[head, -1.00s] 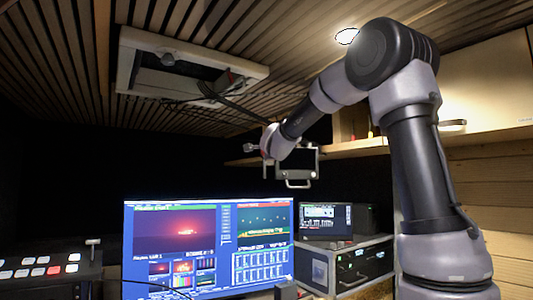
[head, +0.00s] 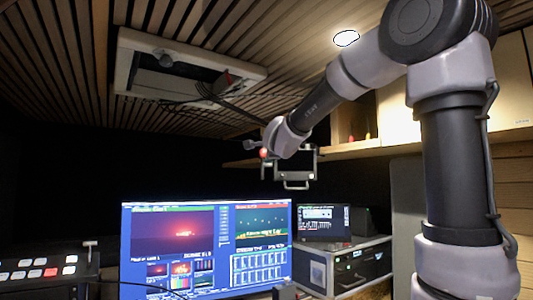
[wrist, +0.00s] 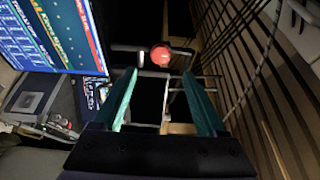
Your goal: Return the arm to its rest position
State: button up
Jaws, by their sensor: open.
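My gripper (wrist: 160,76) shows in the wrist view with its two teal fingers apart and nothing held between them. A red round knob (wrist: 161,55) on a thin dark frame shows beyond the fingertips, between them in the picture. I cannot tell how far off it is. In the head view my arm comes from the right and reaches down-left, with its wrist end in front of the dark middle. A grey metal frame with a handle (head: 297,184) shows close below the wrist end, and the red knob (head: 264,153) is at its left. The fingers are hard to make out there.
A large monitor (head: 206,245) and a small screen on a rack case (head: 362,262) stand below the wrist. A button panel (head: 38,272) is at lower left. A slatted ceiling with a white-framed hatch (head: 125,62) is overhead. Wooden cabinets and a shelf (head: 370,148) are at right.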

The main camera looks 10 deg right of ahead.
jog(key=shift+s, duration=0.8)
jog(key=s+d+f+n+g+y, duration=0.1)
jog(key=s+f+n, duration=0.4)
jog(key=s, duration=0.5)
jog(key=s+d+f+n+g, duration=0.3)
jog(key=s+f+g, duration=0.3)
jog(key=s+f, duration=0.3)
jog(key=s+d+f+n+g+y, duration=0.1)
jog(key=s+f+n+g, duration=0.3)
jog(key=s, duration=0.7)
notch_tip(320, 180, down, 4)
jog(key=d+n, duration=0.1)
jog(key=n, duration=0.1)
jog(key=shift+s+n+y, duration=0.3)
jog(key=shift+f, duration=0.1)
